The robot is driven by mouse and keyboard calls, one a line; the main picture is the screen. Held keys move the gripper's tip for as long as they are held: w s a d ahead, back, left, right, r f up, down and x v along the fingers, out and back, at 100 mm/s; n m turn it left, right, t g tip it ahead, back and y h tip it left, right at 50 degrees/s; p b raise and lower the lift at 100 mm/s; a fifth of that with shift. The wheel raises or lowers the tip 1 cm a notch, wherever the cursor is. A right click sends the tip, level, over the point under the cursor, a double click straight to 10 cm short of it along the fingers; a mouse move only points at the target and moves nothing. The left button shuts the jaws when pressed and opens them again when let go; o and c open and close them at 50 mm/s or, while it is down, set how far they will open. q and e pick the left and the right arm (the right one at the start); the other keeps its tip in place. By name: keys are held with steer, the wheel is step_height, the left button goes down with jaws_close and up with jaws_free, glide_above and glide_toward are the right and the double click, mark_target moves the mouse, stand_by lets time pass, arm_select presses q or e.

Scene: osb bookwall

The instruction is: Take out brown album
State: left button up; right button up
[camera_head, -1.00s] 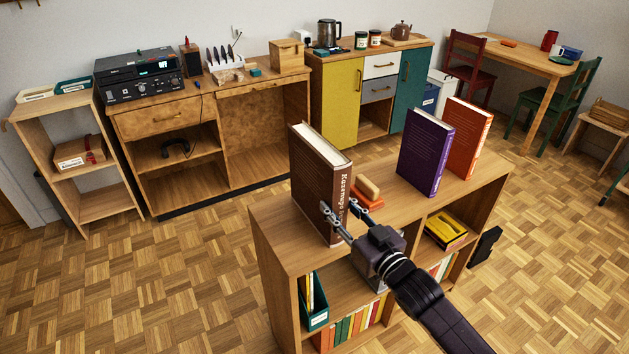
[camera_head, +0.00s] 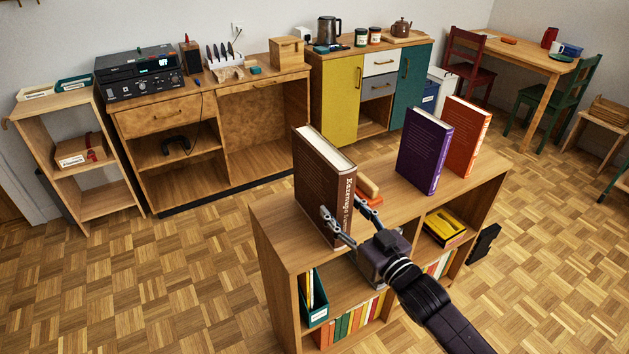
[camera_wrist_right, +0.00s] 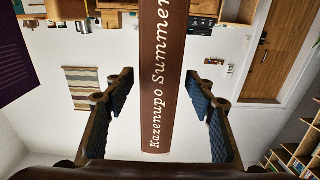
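The brown album (camera_head: 322,196) stands on the top board at the left end of the low wooden bookcase (camera_head: 270,222), its titled spine towards me. My right gripper (camera_head: 344,203) is at this spine, one finger on each side. In the right wrist view, the spine (camera_wrist_right: 163,75) stands between the two spread fingers (camera_wrist_right: 162,110), with a gap on both sides. The right gripper is open and holds nothing. My left gripper is not in view.
A purple book (camera_head: 424,150) and an orange book (camera_head: 465,138) stand upright farther right on the bookcase.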

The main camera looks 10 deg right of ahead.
steer(key=shift+f, duration=0.55)
steer(key=shift+c, duration=0.4)
steer(key=shift+r, duration=0.15)
steer(key=shift+w+r, duration=0.1)
steer(key=shift+x, duration=1)
steer(key=shift+r, duration=0.1)
steer(key=shift+c, duration=0.3)
jaws_close()
steer(key=shift+r, duration=0.4)
